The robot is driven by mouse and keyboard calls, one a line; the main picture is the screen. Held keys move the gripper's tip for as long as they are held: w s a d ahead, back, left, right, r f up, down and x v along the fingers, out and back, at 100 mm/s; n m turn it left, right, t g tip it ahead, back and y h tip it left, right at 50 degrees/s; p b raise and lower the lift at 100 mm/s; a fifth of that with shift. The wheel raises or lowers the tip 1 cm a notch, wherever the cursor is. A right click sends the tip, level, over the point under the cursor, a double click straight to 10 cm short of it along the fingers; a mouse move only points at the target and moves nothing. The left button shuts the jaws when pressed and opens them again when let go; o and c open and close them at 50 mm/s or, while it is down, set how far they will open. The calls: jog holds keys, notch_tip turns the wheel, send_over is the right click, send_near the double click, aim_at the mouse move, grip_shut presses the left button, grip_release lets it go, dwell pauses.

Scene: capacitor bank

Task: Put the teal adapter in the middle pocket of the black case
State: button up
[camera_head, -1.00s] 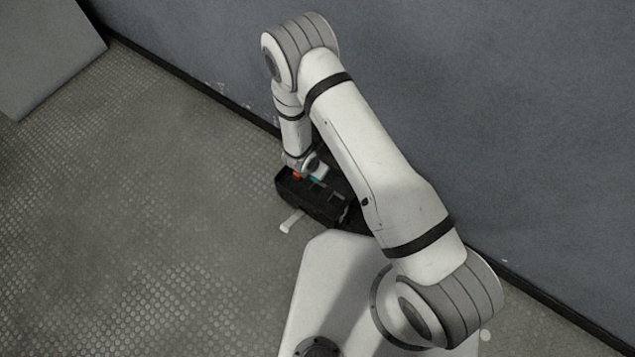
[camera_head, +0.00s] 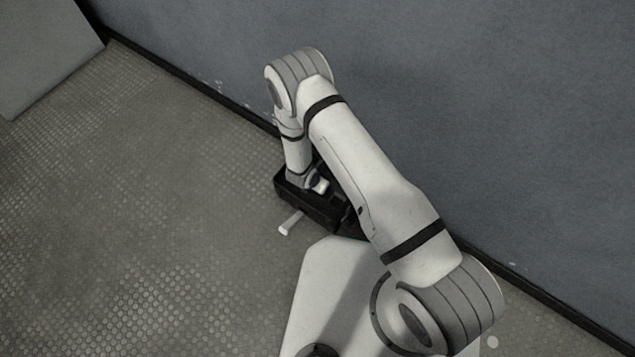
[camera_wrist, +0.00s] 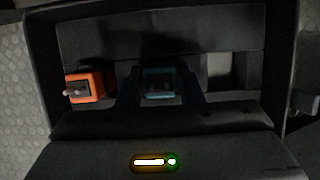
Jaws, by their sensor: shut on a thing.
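The black case (camera_head: 322,212) lies open on the floor, below my arm in the head view. Its rim and pockets fill the wrist view (camera_wrist: 90,122). The teal adapter (camera_wrist: 160,82) is at the middle pocket, between the two dark fingers of my gripper (camera_wrist: 163,92). My gripper is shut on it, down at the case. Shadow hides how deep the adapter sits and whether it touches the pocket floor. In the head view my wrist covers the adapter.
An orange part (camera_wrist: 90,86) with a dark face sits in the left pocket. The right pocket (camera_wrist: 222,72) looks empty. A white handle-like piece (camera_head: 291,223) lies in front of the case. The wall (camera_head: 480,120) rises close behind; the floor (camera_head: 150,200) at left is clear.

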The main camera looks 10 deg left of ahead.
jog(key=shift+f, duration=0.2)
jog(key=o, duration=1)
jog(key=shift+r, duration=0.1)
jog(key=p+v, duration=0.4)
jog(key=v, duration=0.8)
jog(key=shift+r, duration=0.15)
jog(key=shift+s, duration=0.1)
